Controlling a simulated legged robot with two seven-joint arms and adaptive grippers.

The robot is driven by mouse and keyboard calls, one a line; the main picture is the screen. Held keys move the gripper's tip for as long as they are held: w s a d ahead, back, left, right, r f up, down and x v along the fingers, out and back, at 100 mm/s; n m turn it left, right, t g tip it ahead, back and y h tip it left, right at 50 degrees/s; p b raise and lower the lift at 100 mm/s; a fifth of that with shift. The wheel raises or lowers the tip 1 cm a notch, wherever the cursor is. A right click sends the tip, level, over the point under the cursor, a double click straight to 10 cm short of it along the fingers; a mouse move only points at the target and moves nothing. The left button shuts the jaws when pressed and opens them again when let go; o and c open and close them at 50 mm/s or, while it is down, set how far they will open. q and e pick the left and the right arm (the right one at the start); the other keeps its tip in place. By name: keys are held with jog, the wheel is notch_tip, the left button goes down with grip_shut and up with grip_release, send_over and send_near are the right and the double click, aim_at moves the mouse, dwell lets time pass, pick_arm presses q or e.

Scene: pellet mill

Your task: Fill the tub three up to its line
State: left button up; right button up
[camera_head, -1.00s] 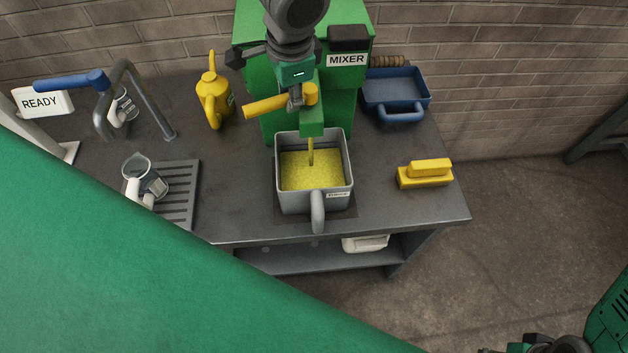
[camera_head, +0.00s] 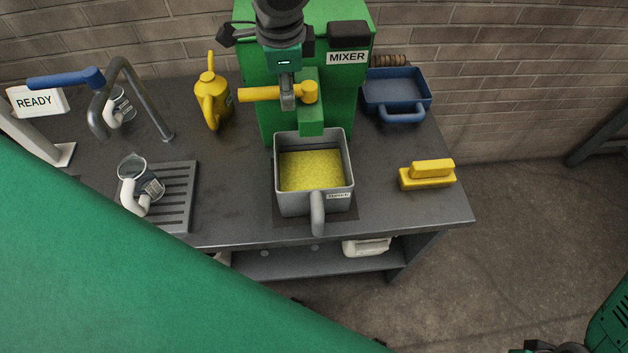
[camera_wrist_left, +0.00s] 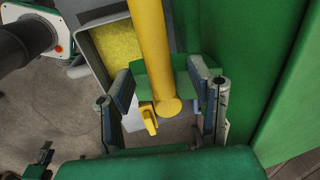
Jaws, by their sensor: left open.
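A grey tub (camera_head: 286,203) with a front handle stands under the green mixer's spout (camera_head: 311,115). Yellow pellets or meal (camera_head: 312,170) lie in it below the rim. Its small front label is too small to read surely, and I cannot make out a fill line. No stream falls from the spout. The mixer's yellow lever (camera_head: 262,94) lies about level. My left gripper (camera_head: 288,98) is at the lever. In the left wrist view, my left gripper (camera_wrist_left: 160,85) is open, its fingers apart on either side of the yellow lever (camera_wrist_left: 150,45). My right gripper is not clearly shown.
A blue tray (camera_head: 400,92) and yellow block-like brush (camera_head: 427,175) are at right. A yellow oil can (camera_head: 212,100) stands left of the mixer (camera_head: 260,50). Glass jugs (camera_head: 138,180), a bent pipe tap (camera_head: 133,75) and a READY sign (camera_head: 38,102) are further left.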

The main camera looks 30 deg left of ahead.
pick_arm(q)
jog(key=shift+s+d+r+p, duration=0.1)
jog(key=shift+s+r+p, duration=0.1)
jog(key=shift+r+p, duration=0.9)
jog(key=shift+s+d+r+p, duration=0.1)
jog(key=shift+s+r+p, duration=0.05)
jog(key=shift+r+p, duration=0.9)
jog(key=shift+s+d+r, duration=0.1)
jog(key=shift+s+r, duration=0.15)
jog(key=shift+r, duration=0.7)
